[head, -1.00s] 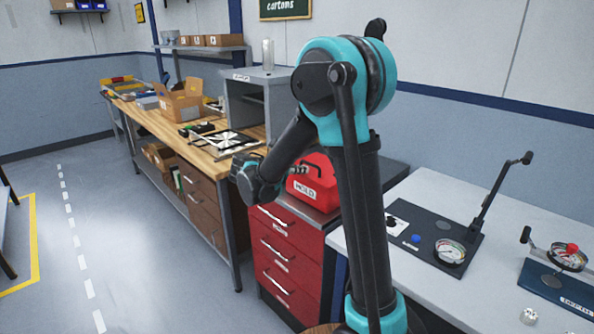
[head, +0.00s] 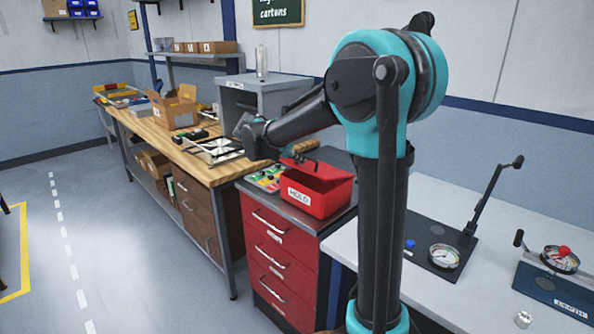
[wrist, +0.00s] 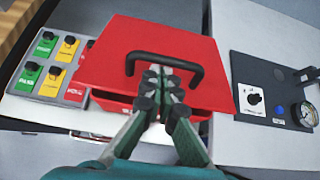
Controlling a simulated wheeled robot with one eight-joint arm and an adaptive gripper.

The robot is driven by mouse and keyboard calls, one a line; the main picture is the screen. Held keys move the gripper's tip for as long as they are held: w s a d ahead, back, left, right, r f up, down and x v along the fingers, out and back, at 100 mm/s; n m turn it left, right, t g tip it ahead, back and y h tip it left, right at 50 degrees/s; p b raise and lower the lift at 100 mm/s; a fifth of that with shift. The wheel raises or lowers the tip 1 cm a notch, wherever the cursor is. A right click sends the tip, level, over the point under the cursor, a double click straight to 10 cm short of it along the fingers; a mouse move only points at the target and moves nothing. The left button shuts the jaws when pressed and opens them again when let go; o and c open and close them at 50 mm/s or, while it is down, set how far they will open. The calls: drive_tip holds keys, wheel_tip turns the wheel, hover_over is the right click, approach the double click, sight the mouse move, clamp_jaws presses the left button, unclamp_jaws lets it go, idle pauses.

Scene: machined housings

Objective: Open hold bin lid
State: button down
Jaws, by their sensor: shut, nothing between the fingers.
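The red hold bin (head: 318,198), with a white HOLD label, stands on the red drawer cabinet. Its red lid (head: 316,170) looks ajar and tilted, with part of the bin's wall showing below the lid's edge in the wrist view. The lid fills the middle of the wrist view (wrist: 205,62), with a black arched handle (wrist: 193,68) on top. My gripper (wrist: 160,72) is shut and empty, its fingertips at the handle; whether they touch it I cannot tell. In the head view, my gripper (head: 288,152) is over the lid's left part, partly hiding the handle.
A panel of green, yellow and red labelled switches (wrist: 58,62) lies left of the bin. A grey cabinet (head: 258,97) stands behind. A gauge board (head: 440,250) is on the bench to the right. The wooden workbench (head: 205,170) is on the left.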

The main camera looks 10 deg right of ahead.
drive_tip(key=w+d+r+g+y, duration=0.3)
drive_tip(key=w+d+r+y, duration=0.1)
drive_tip(key=d, duration=0.4)
drive_tip(key=w+d+r+g+y, duration=0.3)
drive_tip(key=w+d+r, duration=0.3)
drive_tip(key=w+d, duration=0.2)
drive_tip(key=shift+w+d+r+y, duration=0.2)
drive_tip(key=shift+d+y, duration=0.3)
drive_tip(key=shift+y, duration=0.1)
drive_tip(key=shift+r, duration=0.15)
